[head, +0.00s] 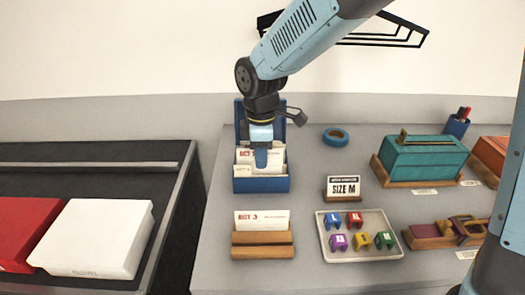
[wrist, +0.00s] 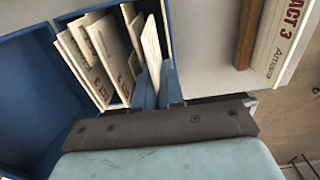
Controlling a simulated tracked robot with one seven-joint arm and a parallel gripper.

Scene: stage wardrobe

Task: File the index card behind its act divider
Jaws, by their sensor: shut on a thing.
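My gripper (head: 261,160) points down into the blue card box (head: 262,186) at the back left of the grey table. In the wrist view my gripper (wrist: 159,84) is shut on a pale index card (wrist: 151,46), which stands between the fingers with its lower part in the box. Its writing cannot be read. Several cream dividers and cards (wrist: 92,60) with red ACT lettering lean in the box beside it. A card marked ACT 3 (head: 262,219) stands in a wooden holder (head: 262,252) in front of the box; the wrist view also reads "Amara" on it.
The box's blue lid (head: 240,118) stands open behind. A dark rack with a white box (head: 95,238) is at left.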

